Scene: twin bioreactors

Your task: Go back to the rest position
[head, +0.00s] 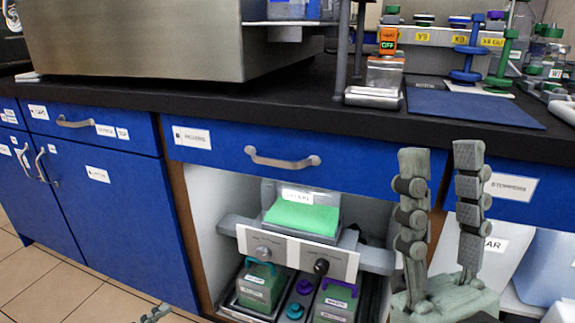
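My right gripper (441,156) stands upright at the lower right, in front of the cabinet. Its two grey ridged fingers are spread apart with nothing between them, so it is open and empty. A small grey tip at the bottom edge, left of centre, looks like part of my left gripper (153,314). The rest of it is below the picture, and I cannot tell whether it is open or shut.
The black bench top (300,100) carries a large steel box (140,40), a blue mat (470,108) and several lab items. Below are blue drawers (350,165) and an open bay holding the twin bioreactor unit (298,252). Tiled floor (90,285) is clear at lower left.

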